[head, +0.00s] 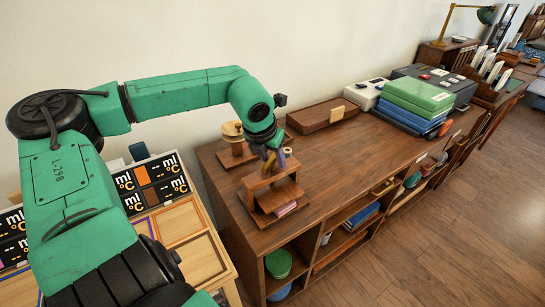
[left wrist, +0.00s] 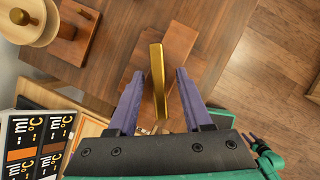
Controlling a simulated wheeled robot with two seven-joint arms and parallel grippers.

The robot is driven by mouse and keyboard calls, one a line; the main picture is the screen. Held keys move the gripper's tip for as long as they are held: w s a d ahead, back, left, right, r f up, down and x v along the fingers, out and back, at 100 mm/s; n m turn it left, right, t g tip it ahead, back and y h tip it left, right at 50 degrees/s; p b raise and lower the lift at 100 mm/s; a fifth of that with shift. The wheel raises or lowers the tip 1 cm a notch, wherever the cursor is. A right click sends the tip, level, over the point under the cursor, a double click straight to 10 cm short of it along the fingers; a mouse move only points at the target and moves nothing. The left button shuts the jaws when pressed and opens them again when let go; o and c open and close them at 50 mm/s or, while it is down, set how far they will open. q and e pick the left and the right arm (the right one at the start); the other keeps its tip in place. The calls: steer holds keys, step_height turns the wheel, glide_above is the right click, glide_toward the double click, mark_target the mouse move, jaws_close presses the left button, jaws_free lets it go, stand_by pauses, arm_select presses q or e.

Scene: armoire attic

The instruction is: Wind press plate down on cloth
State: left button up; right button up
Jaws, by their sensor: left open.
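The wooden press (head: 268,188) stands on the near left end of the long wooden cabinet top. A pink folded cloth (head: 287,208) lies low in it and sticks out at the front; the rest of the cloth is hidden. My left gripper (head: 272,157) points down just above the press. In the left wrist view its two purple fingers (left wrist: 158,76) are open, one on each side of a brass bar handle (left wrist: 157,66), with gaps visible on both sides. The press's wood (left wrist: 178,50) shows beneath the handle.
A wooden stand with a round spool (head: 232,131) is close behind the press, also in the left wrist view (left wrist: 28,22). A flat wooden box (head: 322,116) lies farther back. Blue and green boxes (head: 418,97) are farther right. The cabinet top (head: 355,160) between is clear.

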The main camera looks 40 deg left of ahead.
arm_select(q)
steer(key=shift+w+a+f, duration=0.1)
arm_select(e)
steer(key=shift+s+a, duration=0.15)
steer(key=shift+s, duration=0.1)
arm_select(q)
steer(key=c, duration=0.7)
jaws_close()
arm_select(e)
steer(key=shift+s+d, duration=0.2)
steer(key=shift+d, duration=0.05)
arm_select(q)
steer(key=shift+m, duration=0.3)
arm_select(e)
steer(key=shift+d+f, duration=0.15)
steer(key=shift+f, duration=0.05)
